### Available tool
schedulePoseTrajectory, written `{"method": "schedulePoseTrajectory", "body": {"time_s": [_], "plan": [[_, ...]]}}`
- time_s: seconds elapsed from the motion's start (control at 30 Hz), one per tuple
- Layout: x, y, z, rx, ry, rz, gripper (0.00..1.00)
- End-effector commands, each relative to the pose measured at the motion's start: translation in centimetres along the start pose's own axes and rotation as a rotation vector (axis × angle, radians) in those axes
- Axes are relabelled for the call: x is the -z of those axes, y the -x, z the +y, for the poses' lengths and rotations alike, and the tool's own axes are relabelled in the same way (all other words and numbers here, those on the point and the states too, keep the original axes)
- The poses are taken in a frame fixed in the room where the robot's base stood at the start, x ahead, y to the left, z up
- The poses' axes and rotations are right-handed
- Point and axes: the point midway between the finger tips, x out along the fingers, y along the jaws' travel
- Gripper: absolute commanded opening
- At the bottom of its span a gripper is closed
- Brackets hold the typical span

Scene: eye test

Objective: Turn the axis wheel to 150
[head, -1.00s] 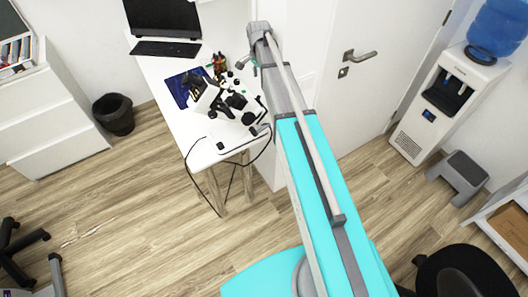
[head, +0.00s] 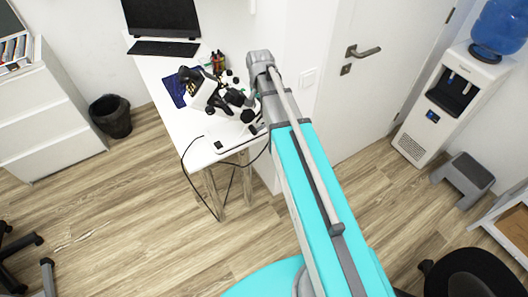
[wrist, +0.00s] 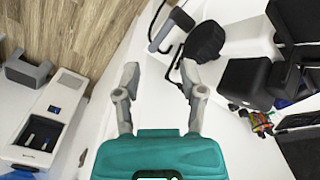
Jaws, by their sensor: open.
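An eye-test instrument with a white body and black parts (head: 205,95) stands on the white desk (head: 190,127). In the wrist view, a black rounded part (wrist: 206,41) and a black block-shaped part (wrist: 243,83) show beyond and to the right of my gripper (wrist: 159,72). My gripper is open, with nothing between its two grey fingers. The fingers are apart from the black parts in the picture. I cannot tell which part is the axis wheel, and no scale or number is readable.
A pen cup (head: 218,62) stands behind the instrument. Dark cables (head: 187,160) hang off the desk's front edge. A door (head: 350,100) and water dispenser (head: 445,105) are to the right.

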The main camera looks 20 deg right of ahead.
Motion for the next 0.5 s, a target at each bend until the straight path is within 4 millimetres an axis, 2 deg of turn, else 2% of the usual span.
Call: {"method": "schedulePoseTrajectory", "body": {"time_s": [0.03,0.5], "plan": [[-0.9,-0.7,0.4,0.0,0.023,0.0,0.53],[-6.4,-3.5,2.7,0.0,0.256,0.0,0.53]]}}
